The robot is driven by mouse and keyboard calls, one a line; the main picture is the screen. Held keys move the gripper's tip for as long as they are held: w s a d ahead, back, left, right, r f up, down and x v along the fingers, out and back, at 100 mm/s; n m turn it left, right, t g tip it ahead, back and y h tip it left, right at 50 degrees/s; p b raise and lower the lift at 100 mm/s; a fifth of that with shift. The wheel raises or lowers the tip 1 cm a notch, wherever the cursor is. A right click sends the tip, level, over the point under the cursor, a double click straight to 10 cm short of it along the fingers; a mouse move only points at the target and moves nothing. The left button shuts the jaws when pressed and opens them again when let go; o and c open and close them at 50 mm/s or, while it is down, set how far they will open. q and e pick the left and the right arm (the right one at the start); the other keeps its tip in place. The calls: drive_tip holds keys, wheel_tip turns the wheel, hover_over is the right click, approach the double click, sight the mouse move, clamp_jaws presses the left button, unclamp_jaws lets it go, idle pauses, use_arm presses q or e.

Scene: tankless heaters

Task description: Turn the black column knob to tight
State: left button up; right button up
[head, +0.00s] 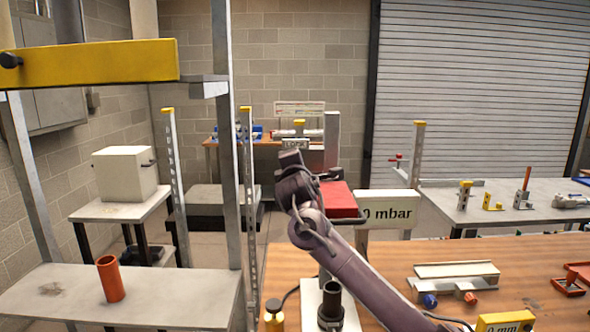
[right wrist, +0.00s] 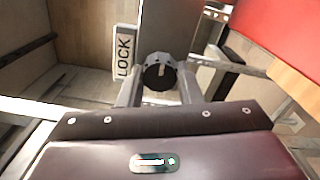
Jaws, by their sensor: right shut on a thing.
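The black column knob (right wrist: 158,77) is a round ribbed knob with a pale mark, on the grey column (right wrist: 168,28) in the right wrist view. A white LOCK label (right wrist: 124,53) is beside it on the left. My right gripper (right wrist: 161,82) is shut on the knob, one finger on each side. My left gripper is in neither view.
A red block (head: 340,200) and a "0 mbar" display (head: 388,212) are right of my gripper. A wooden bench (head: 395,262) with several small parts is in front. A shelf frame with a yellow beam (head: 95,63) and an orange cylinder (head: 110,279) stands at left.

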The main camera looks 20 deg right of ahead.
drive_tip(key=shift+m, duration=1.9)
drive_tip(key=shift+b, duration=0.3)
drive_tip(key=o, duration=1)
drive_tip(key=shift+c, duration=0.2)
drive_tip(key=b+v, duration=0.3)
drive_tip(key=v, duration=0.4)
drive_tip(key=shift+s, duration=0.4)
drive_tip(key=shift+a, duration=0.15)
